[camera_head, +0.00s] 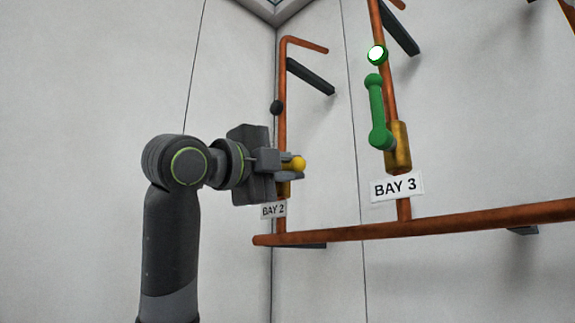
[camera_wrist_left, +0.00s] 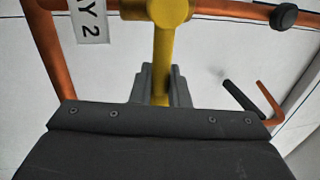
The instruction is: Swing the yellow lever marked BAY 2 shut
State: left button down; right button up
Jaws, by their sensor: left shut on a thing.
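The yellow lever (camera_head: 299,163) of BAY 2 shows in the head view as a round yellow end at my left gripper. My left gripper (camera_head: 291,170) is shut on it. In the left wrist view the yellow lever (camera_wrist_left: 163,45) runs down from its yellow hub between the fingers of my left gripper (camera_wrist_left: 163,85). The BAY 2 label (camera_head: 273,210) hangs below the gripper on a copper pipe, and also shows at the top left of the wrist view (camera_wrist_left: 88,20). Most of the valve body is hidden behind my gripper. My right gripper is not in view.
A green lever (camera_head: 377,115) stands upright on the BAY 3 pipe to the right, below a lit green-white lamp (camera_head: 377,54). A dark lamp or knob (camera_head: 277,107) sits on the BAY 2 pipe. A horizontal copper pipe (camera_head: 420,227) runs below both bays. Dark wall brackets (camera_head: 311,77) hold the pipes.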

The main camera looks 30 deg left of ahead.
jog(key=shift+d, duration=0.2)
pick_arm(q)
jog(key=c, duration=1.8)
grip_release()
jog(key=o, duration=0.4)
jog(key=shift+w+f, duration=0.1)
jog(key=shift+w, duration=0.15)
jog(key=shift+c, duration=0.2)
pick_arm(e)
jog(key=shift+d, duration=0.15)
pick_arm(q)
jog(key=shift+s, duration=0.1)
